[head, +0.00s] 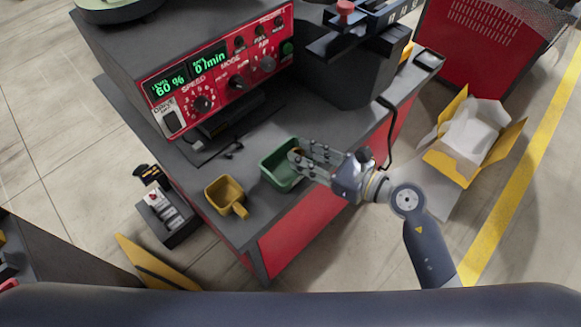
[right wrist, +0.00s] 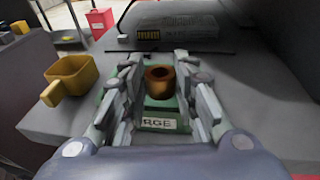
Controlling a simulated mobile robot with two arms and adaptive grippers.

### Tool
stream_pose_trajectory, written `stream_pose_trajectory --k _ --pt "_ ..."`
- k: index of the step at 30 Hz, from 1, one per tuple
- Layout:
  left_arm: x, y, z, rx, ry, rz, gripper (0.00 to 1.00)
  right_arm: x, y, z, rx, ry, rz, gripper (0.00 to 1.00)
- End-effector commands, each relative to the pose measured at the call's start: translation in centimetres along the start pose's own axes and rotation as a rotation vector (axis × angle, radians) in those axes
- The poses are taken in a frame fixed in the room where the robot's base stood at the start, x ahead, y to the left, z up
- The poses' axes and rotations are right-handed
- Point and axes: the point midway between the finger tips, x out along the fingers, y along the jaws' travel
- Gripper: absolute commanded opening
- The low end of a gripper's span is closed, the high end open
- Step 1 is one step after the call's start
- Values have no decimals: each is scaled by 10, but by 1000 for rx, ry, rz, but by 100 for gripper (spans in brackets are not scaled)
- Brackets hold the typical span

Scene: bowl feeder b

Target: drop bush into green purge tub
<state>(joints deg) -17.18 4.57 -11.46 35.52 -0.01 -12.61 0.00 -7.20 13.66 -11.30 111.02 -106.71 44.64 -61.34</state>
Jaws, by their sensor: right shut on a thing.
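The bush (right wrist: 160,80) is a small copper-brown ring with a dark hole. It sits between the fingertips of my right gripper (head: 297,160), which is shut on it. The green purge tub (head: 268,173) stands on the grey bench top, and the fingertips are over it in the head view. In the right wrist view the tub (right wrist: 160,124), with a label ending in "RGE", shows below the bush. I cannot tell how high the bush is above the tub. The bush is mostly hidden by the fingers in the head view. My left gripper is not in view.
A yellow scoop-like cup (head: 225,193) with a handle stands left of the tub. The red control panel (head: 215,75) is behind, and a dark grey block-shaped fixture (head: 350,70) stands at the back right. A yellow box (head: 471,140) with white lining lies on the floor at right.

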Motion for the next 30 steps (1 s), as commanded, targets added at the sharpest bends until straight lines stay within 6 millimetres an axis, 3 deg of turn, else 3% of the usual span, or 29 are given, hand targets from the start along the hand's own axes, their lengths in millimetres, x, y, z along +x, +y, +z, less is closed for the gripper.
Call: stream_pose_trajectory --k 8,9,11,23,30 --pt "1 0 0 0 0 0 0 0 0 -1 0 0 0 2" --pt "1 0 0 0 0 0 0 0 0 -1 0 0 0 36" --pt "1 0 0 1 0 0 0 0 0 -1 0 0 0 50" --pt "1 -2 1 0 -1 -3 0 -4 0 -3 -1 3 0 50" --pt "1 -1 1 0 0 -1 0 -45 0 -4 0 7 0 50"
